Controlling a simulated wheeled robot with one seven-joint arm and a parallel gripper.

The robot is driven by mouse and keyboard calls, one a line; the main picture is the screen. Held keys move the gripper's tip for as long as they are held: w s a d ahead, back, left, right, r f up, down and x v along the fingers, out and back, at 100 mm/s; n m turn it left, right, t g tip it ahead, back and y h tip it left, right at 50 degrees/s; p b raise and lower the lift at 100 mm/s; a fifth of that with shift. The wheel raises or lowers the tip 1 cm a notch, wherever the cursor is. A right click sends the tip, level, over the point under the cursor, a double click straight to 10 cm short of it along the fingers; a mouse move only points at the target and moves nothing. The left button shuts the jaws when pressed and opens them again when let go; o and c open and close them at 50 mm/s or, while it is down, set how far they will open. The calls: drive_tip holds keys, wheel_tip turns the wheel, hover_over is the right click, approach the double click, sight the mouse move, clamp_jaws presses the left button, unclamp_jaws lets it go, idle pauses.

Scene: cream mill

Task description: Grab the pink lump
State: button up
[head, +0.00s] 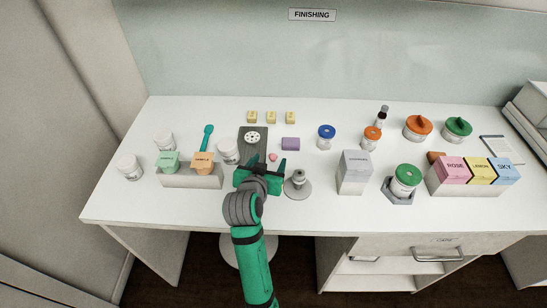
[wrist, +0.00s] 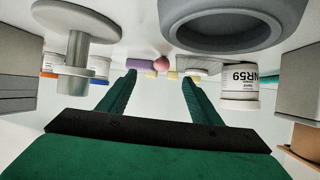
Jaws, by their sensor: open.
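The pink lump (head: 273,157) is small and lies on the white table, just beyond my gripper's fingertips in the head view. In the wrist view the pink lump (wrist: 162,64) shows ahead, between the lines of the two fingers and apart from them. My gripper (head: 266,168) is green, open and empty, reaching in low over the table. Its two fingers also show in the wrist view (wrist: 158,78), spread wide with nothing between them.
A purple block (head: 290,144) lies just behind the lump, and a dark grey plate with a white disc (head: 252,137) is to its left. A grey stand (head: 298,184) is close on my gripper's right. A white jar (head: 228,151) stands left, and yellow blocks (head: 271,117) lie behind.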

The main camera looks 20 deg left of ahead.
sight(273, 155)
drive_tip(key=shift+x, duration=2.3)
drive_tip(key=shift+f, duration=0.1)
drive_tip(key=c, duration=1.2)
drive_tip(key=shift+c, duration=0.2)
